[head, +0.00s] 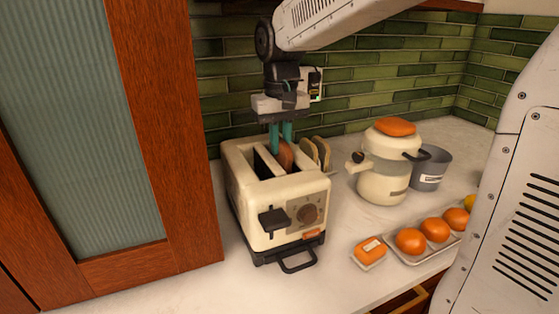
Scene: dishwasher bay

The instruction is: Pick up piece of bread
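A cream toaster (265,214) stands on the white counter, with a dark lever and a round dial on its front. A brown piece of bread (287,156) stands upright, partly inside one of its top slots. My gripper (280,142) points down over the toaster, its two teal fingers reaching the top slots at the bread. The lower fingertips are partly hidden, so I cannot tell whether they grip the bread or only stand beside it. More bread slices (319,153) stand upright just right of the toaster's back.
A cream pot (384,174) with an orange lid and a grey pot (432,168) stand to the right. A wooden cabinet door (170,140) stands close on the left.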

